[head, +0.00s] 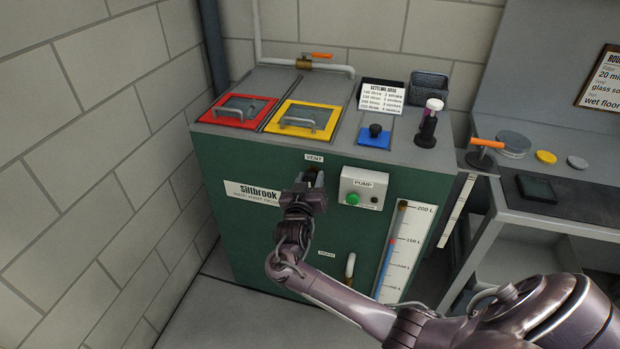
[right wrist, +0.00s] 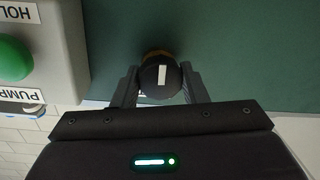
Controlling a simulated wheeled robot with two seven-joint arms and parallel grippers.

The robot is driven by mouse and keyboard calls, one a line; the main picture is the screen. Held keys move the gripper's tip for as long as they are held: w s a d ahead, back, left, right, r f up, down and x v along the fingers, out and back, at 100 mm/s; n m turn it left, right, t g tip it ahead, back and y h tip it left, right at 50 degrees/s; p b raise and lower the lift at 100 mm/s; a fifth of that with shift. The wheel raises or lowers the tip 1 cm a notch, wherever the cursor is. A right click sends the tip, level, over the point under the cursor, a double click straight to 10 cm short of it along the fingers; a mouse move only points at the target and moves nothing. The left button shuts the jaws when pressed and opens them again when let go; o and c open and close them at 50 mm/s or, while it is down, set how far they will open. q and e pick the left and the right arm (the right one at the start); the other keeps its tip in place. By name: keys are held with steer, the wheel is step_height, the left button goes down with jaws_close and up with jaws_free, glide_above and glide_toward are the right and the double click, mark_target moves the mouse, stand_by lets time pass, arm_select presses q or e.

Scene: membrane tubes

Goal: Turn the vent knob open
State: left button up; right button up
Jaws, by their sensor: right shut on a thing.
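The vent knob (right wrist: 160,79) is a round black knob with a white mark, on the green front panel of the tank unit (head: 245,215). In the right wrist view its white mark runs up and down in the picture. A small "VENT" label (head: 314,158) sits above it in the head view. My right gripper (right wrist: 160,88) has one finger on each side of the knob and is shut on it. In the head view my right gripper (head: 313,178) hides most of the knob. My left gripper is not in view.
A grey pump box (head: 363,188) with a green button (head: 353,199) is close to the right of the knob. Lower down are a drain handle (head: 350,265) and a level gauge (head: 402,255). Red (head: 216,113) and yellow (head: 323,133) framed lids are on top.

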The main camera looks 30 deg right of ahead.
steer(key=n+p, duration=0.1)
steer(key=n, duration=0.1)
steer(key=n+p, duration=0.2)
steer(key=shift+a+r+g+p, duration=0.1)
steer(key=shift+r+g+p, duration=0.1)
steer(key=shift+g+p, duration=0.1)
steer(key=n+p, duration=0.3)
steer(key=n, duration=0.1)
steer(key=shift+w, duration=0.1)
steer(key=n+p, duration=0.1)
steer(key=n, duration=0.1)
steer(key=n+p, duration=0.1)
steer(key=n, duration=0.1)
steer(key=shift+f+n+g, duration=0.2)
steer(key=shift+n+g, duration=0.1)
steer(key=shift+n, duration=0.1)
steer(key=shift+f+n+p, duration=0.15)
steer(key=shift+n+p, duration=0.5)
steer(key=shift+n, duration=1.15)
steer(key=o, duration=0.9)
steer(key=shift+g, duration=0.3)
steer(key=shift+o, duration=0.2)
